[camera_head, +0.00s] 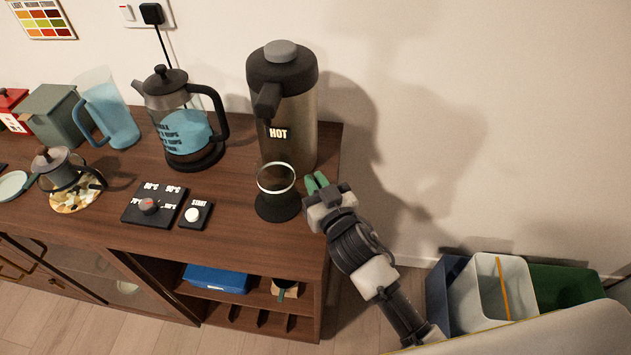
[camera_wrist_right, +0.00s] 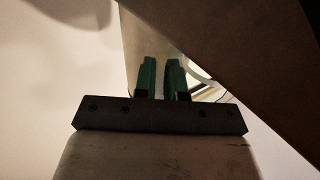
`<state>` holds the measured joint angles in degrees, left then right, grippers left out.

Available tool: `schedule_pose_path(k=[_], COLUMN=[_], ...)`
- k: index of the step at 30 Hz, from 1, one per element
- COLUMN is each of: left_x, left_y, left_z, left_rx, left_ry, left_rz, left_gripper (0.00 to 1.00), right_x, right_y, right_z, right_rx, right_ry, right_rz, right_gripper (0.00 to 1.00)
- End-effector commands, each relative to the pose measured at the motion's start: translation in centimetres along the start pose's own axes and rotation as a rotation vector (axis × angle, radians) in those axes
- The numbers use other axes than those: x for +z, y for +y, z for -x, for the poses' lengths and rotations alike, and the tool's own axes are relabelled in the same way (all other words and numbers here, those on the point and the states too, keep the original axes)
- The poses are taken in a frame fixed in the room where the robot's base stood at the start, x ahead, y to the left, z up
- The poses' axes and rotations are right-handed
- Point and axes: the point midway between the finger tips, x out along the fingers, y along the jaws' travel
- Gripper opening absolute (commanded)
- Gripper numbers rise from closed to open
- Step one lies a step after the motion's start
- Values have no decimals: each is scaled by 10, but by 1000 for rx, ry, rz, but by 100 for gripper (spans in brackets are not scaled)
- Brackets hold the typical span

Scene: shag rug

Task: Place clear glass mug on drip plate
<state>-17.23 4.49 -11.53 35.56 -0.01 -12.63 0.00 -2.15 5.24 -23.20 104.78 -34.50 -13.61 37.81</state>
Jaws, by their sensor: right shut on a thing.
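The clear glass mug (camera_head: 276,179) is upright, in front of the steel hot-water dispenser and over the black round drip plate (camera_head: 278,211). I cannot tell if its base touches the plate. My right gripper (camera_head: 317,182) has green fingertips just right of the mug and is shut on it, at its handle side. The grip point is hidden in the head view. In the right wrist view the green fingers (camera_wrist_right: 161,78) are close together, with a pale curved edge beside them. My left gripper is not in view.
The dispenser (camera_head: 294,115) marked HOT stands behind the mug. A control panel (camera_head: 154,203) and start button (camera_head: 196,214) lie to the left. A kettle (camera_head: 182,132), blue pitcher (camera_head: 112,115) and small pot (camera_head: 62,170) stand farther left. The cabinet's right edge is close by.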

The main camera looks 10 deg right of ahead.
Motion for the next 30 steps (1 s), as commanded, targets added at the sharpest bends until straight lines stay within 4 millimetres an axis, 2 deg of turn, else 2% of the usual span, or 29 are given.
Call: schedule_pose_path(k=[11, 29, 30], left_x=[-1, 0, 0], left_y=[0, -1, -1], left_z=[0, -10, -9], left_rx=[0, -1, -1], left_ry=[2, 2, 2], left_rz=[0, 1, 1], left_gripper=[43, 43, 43], right_x=[-1, 11, 10], right_y=[0, 0, 0], right_z=[0, 0, 0], right_rx=[-1, 0, 0], right_ry=[3, 2, 2], right_rz=[-1, -2, -1], right_gripper=[0, 0, 15])
